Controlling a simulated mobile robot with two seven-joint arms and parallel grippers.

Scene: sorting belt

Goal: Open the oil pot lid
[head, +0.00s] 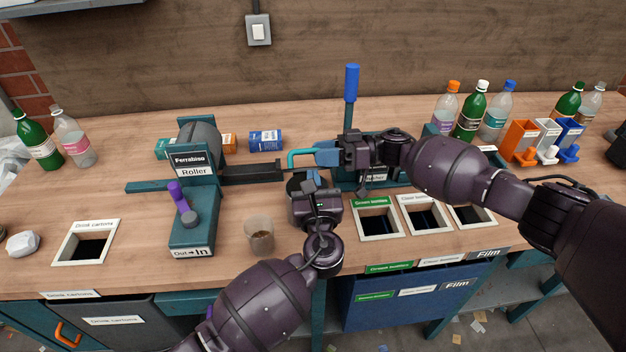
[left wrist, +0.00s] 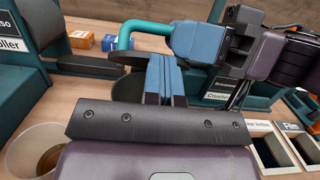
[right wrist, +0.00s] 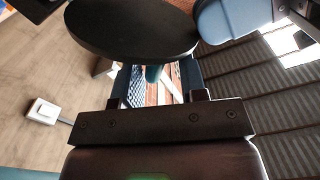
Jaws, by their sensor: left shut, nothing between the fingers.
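The oil pot (head: 295,187) stands on the bench, a dark round vessel largely hidden by my left gripper. A curved teal handle (head: 298,154) rises over it, and also shows in the left wrist view (left wrist: 126,38). A black disc (right wrist: 130,28), apparently the lid, fills the top of the right wrist view. My left gripper (left wrist: 165,78) is shut and empty, in front of the pot.
The roller machine (head: 192,215) stands left, with a cup (head: 259,236) of brown contents beside it. The crusher (head: 376,187) is behind my right gripper. Bottle holes (head: 376,218) lie right. Bottles (head: 470,117) and coloured dispensers (head: 522,142) stand farther right. Bench left of the roller is fairly clear.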

